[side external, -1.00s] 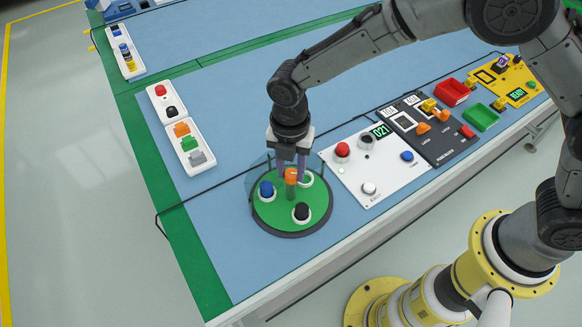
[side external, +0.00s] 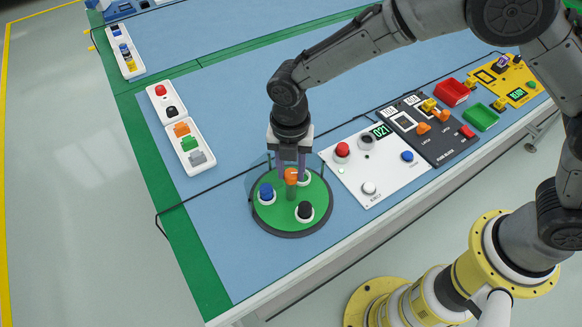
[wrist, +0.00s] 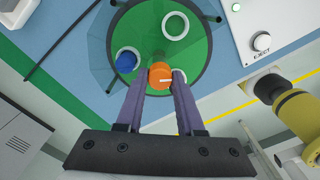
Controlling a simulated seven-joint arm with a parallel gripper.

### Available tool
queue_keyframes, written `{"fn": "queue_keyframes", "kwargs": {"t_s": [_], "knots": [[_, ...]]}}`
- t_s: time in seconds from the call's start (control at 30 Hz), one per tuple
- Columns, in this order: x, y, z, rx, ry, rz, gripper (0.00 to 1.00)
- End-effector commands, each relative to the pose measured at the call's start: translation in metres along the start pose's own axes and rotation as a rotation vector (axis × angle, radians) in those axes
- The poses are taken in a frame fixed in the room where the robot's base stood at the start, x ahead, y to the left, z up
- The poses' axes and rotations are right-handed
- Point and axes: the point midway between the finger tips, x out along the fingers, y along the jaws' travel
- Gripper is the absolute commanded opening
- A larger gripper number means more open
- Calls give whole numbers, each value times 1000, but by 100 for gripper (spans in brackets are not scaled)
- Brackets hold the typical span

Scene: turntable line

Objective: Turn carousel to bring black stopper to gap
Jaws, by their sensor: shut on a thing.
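The carousel (side external: 280,215) is a round green disc with a dark rim on the blue mat. The black stopper (side external: 305,210) sits in a white ring at its front right. The blue stopper (side external: 266,192) sits at the left and also shows in the wrist view (wrist: 127,61). My gripper (side external: 290,173) is shut on the orange knob, which shows between the fingers in the wrist view (wrist: 160,76). An empty white ring (wrist: 175,26) shows there too. I cannot make out the black stopper in the wrist view.
Clear guard panels (wrist: 97,42) stand around part of the carousel; their gap is hard to place. A white panel (side external: 350,180) with buttons lies close on the right. White trays (side external: 190,146) of coloured pieces lie at the left. A black cable crosses behind the carousel.

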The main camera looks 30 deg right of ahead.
Motion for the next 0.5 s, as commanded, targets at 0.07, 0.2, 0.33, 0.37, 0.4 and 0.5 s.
{"fn": "queue_keyframes", "kwargs": {"t_s": [0.07, 0.2, 0.33, 0.37, 0.4, 0.5], "knots": [[-3, 2, 0, 0, 0, 6, 40], [-2, 1, 0, 0, 0, 4, 66], [-1, 1, 0, 1, 0, 3, 67], [-1, 1, 0, 1, 0, 2, 67], [-1, 1, 0, 1, 0, 2, 67], [-1, 0, 0, 1, 0, 2, 67]]}}
